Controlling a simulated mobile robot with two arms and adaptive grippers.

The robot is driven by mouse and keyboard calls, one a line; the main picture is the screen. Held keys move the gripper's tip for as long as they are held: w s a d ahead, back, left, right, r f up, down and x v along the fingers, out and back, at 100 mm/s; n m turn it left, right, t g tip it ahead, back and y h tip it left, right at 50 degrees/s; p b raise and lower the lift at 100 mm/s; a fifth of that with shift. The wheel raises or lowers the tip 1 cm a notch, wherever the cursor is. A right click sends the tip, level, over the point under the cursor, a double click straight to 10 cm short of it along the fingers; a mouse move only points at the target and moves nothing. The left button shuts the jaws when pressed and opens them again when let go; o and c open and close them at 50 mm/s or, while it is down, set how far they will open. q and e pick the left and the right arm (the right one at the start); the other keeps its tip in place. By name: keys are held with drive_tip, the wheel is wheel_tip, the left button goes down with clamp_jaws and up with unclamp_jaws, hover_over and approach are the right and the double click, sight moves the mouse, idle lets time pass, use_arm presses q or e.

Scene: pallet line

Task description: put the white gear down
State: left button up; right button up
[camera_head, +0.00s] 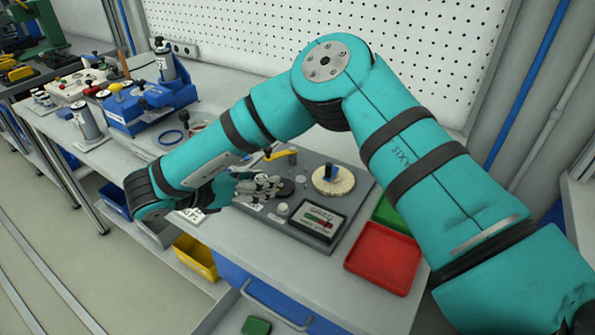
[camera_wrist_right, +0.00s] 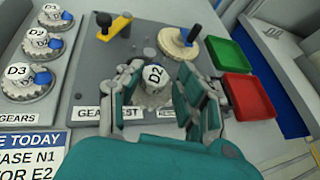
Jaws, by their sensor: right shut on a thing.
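In the head view my right gripper (camera_head: 262,187) is over the left part of this plate (camera_head: 322,246), and the gear cannot be made out there. My left gripper is not in view.
The plate bears a yellow lever (camera_wrist_right: 115,27), a cream disc (camera_wrist_right: 178,42) with a dark handle, and a display box (camera_head: 318,219). Red (camera_wrist_right: 249,97) and green (camera_wrist_right: 228,54) trays lie right. Bare bench shows in front.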

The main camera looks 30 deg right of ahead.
hover_over(300, 182)
drive_tip(key=a, duration=0.2)
drive_tip(key=shift+s+d+f+p, duration=0.1)
drive_tip(key=shift+s+f+p, duration=0.2)
drive_tip(key=shift+f+p, duration=0.15)
drive_tip(key=shift+w+d, duration=0.2)
drive_tip(key=shift+d, duration=0.25)
drive_tip(key=shift+w+d, duration=0.1)
drive_tip(key=shift+d, duration=0.25)
wheel_tip(300, 182, down, 4)
drive_tip(key=shift+d+r+p, duration=0.15)
drive_tip(key=shift+r+p, duration=0.05)
drive_tip(key=shift+p, duration=0.45)
drive_tip(key=shift+f+b, duration=0.35)
drive_tip(key=shift+b, duration=0.05)
drive_tip(key=o, duration=1.1)
drive_tip(key=shift+r, duration=0.1)
